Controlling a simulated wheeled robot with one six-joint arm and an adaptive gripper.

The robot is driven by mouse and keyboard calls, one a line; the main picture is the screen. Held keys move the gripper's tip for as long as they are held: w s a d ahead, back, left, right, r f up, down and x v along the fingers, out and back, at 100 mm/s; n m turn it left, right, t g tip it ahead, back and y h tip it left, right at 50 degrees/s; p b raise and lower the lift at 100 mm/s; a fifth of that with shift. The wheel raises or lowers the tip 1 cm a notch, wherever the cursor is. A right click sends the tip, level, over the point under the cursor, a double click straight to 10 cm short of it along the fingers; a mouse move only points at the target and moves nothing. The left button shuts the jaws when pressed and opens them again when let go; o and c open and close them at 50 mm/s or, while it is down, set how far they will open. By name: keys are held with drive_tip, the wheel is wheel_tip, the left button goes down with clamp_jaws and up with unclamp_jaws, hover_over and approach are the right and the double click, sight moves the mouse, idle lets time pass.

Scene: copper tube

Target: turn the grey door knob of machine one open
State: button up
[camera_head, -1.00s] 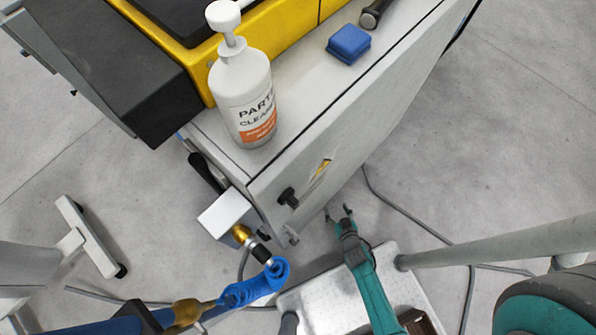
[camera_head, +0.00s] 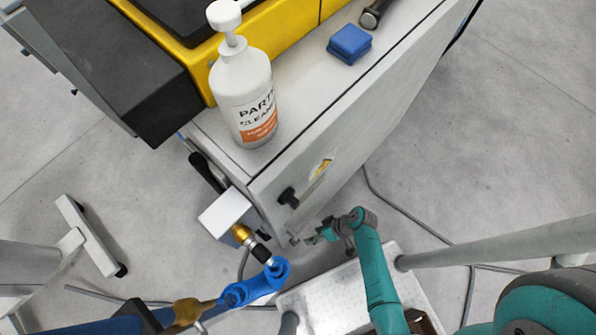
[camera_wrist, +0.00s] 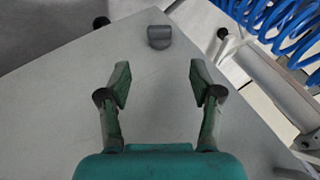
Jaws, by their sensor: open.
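The grey door knob (camera_wrist: 159,37) is a small rounded block on the light grey machine door (camera_wrist: 60,105) in the wrist view. It stands beyond my fingertips, roughly centred between them, with a gap. In the head view the knob (camera_head: 294,239) is small, low on the cabinet front near its left corner. My gripper (camera_head: 313,237) is just right of it, pointing left toward it. In the wrist view my gripper (camera_wrist: 160,78) has its green fingers spread and empty.
A black knob (camera_head: 288,197) sits above the grey one on the same door. A white box with a brass fitting (camera_head: 243,235) and a blue coiled hose (camera_head: 262,284) are left. A cleaner bottle (camera_head: 245,100) and blue block (camera_head: 349,44) stand on top.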

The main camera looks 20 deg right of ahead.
sight(299, 240)
drive_tip(key=x, duration=1)
drive_tip(key=shift+a+f, duration=0.2)
drive_tip(key=c, duration=1.1)
drive_tip(key=shift+w+d+f+g+y, duration=0.1)
drive_tip(key=shift+d+f+g+y, duration=0.15)
drive_tip(key=shift+y, duration=0.45)
drive_tip(key=shift+c, duration=0.2)
drive_tip(key=shift+f+m+g+y, duration=0.1)
drive_tip(key=shift+m+g+y, duration=0.3)
drive_tip(key=shift+y, duration=1)
drive_tip(key=o, duration=1.1)
